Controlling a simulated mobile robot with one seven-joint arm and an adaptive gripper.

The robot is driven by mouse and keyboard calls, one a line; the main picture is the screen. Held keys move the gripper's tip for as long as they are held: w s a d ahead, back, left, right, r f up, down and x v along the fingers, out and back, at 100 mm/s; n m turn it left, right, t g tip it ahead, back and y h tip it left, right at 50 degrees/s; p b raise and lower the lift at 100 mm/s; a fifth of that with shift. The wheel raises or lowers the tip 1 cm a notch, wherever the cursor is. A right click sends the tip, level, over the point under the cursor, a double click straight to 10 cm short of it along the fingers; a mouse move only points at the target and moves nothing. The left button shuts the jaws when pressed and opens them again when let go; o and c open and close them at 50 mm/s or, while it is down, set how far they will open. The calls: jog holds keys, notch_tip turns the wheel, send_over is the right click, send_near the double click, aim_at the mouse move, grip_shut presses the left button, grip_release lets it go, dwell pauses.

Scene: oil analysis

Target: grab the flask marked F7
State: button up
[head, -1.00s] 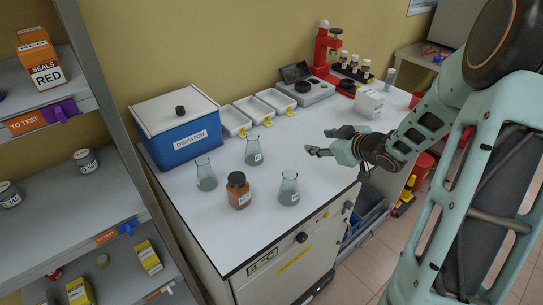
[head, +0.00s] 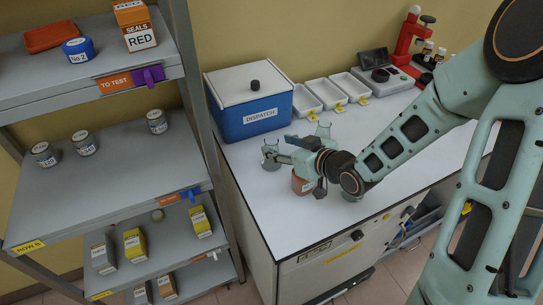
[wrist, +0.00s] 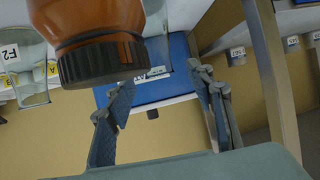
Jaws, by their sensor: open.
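Three clear conical flasks stand on the white bench. One is at the left (head: 270,155), beside my fingertips. One is behind my gripper (head: 324,130), partly hidden. One is mostly hidden behind my forearm (head: 352,196). My gripper (head: 283,149) is open and empty, pointing left above the bench. Its spread fingers also show in the wrist view (wrist: 165,80), with clear glass (wrist: 157,22) beyond.
A brown bottle (head: 301,186) with a black cap (wrist: 100,62) stands close by my gripper. The blue DISPATCH box (head: 250,115) is behind, with white trays (head: 345,88) to its right. A grey shelf unit (head: 100,185) stands at the left.

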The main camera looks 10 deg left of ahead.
aim_at(276, 145)
jog(key=shift+x, duration=2.6)
jog(key=shift+d+f, duration=0.1)
jog(key=shift+f, duration=0.05)
jog(key=shift+c, duration=0.6)
grip_shut()
